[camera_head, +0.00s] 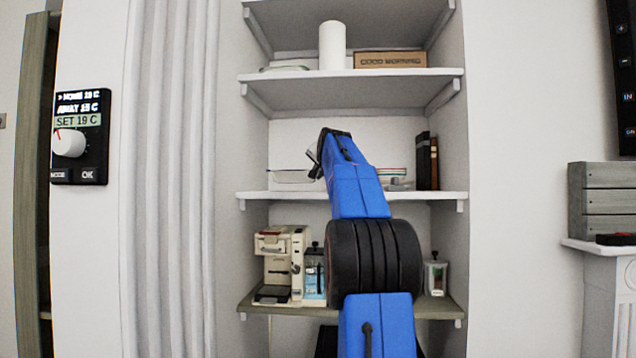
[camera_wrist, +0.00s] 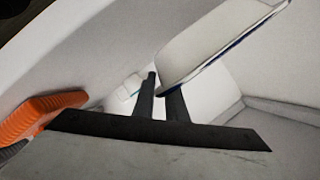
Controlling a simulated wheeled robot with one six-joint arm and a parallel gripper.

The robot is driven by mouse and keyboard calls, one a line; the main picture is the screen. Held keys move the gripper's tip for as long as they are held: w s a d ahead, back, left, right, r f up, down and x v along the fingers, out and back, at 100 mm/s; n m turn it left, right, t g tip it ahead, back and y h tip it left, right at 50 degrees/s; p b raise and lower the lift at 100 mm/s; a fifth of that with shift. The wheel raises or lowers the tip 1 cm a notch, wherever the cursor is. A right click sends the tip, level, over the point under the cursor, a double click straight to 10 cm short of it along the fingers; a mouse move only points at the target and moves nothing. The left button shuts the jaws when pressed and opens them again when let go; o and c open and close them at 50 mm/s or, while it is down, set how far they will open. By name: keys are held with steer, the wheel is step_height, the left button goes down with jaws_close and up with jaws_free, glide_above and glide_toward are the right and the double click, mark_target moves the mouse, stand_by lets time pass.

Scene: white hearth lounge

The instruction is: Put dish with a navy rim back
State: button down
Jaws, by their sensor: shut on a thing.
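The dish with a navy rim (camera_wrist: 215,40) is white with a thin dark blue edge. In the wrist view it is tilted, at the upper middle, against the dark fingers of my gripper (camera_wrist: 162,85). The fingers are close together and shut on it, and the dish covers part of one fingertip. In the head view my gripper (camera_head: 314,160) is at the middle shelf (camera_head: 300,195), left of the arm's blue link. A pale, shallow dish shape (camera_head: 290,178) shows just left of it, low over that shelf; whether it touches the shelf I cannot tell.
Dark books (camera_head: 427,162) and a small red-edged container (camera_head: 393,176) stand right of my arm on the middle shelf. A coffee machine (camera_head: 280,262) and jars stand below. The upper shelf holds a white cylinder (camera_head: 332,45) and a sign (camera_head: 390,59). An orange ridged thing (camera_wrist: 45,112) shows at left.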

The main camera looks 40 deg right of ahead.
steer(key=shift+f, duration=1.45)
steer(key=c, duration=1.8)
jaws_free()
steer(key=shift+f, duration=0.1)
steer(key=shift+s, duration=0.1)
steer(key=v, duration=1.2)
